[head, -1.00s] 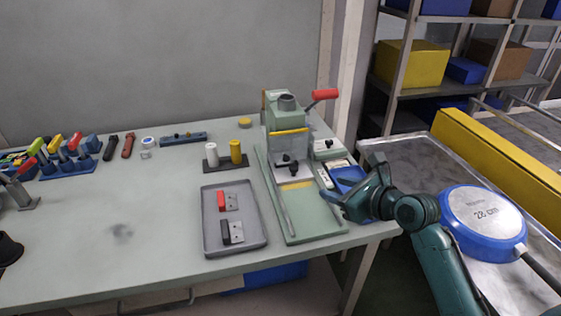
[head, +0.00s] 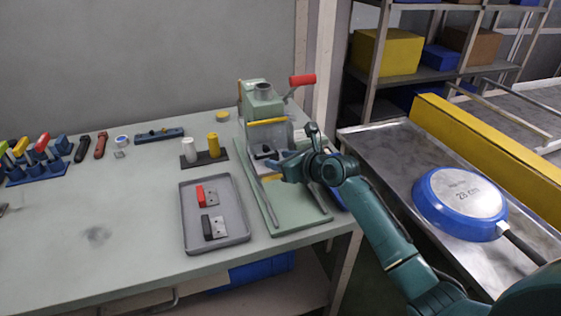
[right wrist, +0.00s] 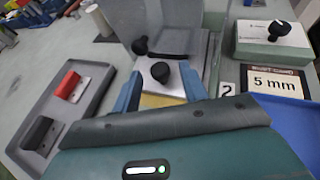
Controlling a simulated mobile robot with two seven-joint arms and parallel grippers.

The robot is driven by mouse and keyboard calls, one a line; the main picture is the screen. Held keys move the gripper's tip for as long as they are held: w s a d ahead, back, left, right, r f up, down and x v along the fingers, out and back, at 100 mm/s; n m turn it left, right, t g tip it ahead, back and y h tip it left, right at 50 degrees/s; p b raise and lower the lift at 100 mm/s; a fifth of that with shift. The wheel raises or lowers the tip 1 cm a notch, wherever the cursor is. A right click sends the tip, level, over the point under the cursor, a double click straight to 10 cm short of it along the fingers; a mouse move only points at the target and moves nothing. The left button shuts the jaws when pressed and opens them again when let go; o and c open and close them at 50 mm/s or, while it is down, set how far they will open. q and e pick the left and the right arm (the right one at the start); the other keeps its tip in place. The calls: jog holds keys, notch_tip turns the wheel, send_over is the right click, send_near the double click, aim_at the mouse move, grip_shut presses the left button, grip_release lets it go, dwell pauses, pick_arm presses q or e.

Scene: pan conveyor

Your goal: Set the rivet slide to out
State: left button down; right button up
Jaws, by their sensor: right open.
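The green press (head: 262,108) stands at the back right of the table, on a green base with rails. A metal slide plate with a black knob (head: 264,152) sits at the front of the press. In the right wrist view the near black knob (right wrist: 160,71) stands on the silver plate (right wrist: 172,88), and a second black knob (right wrist: 140,45) is behind it. My right gripper (head: 284,165) is open over the base, and in the right wrist view its fingers (right wrist: 160,92) lie either side of the near knob. Contact cannot be told. My left gripper is out of view.
A grey tray (head: 240,236) with red and black handled pieces lies left of the press. White and yellow cylinders (head: 213,146) stand behind it. A green box with a black knob (right wrist: 275,40) and a "5 mm" card (right wrist: 274,82) are right. A blue pan (head: 428,206) lies on the metal surface.

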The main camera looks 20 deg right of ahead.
jog(key=shift+w+a+f, duration=0.1)
jog(key=shift+w, duration=0.15)
jog(key=shift+c, duration=0.5)
grip_shut()
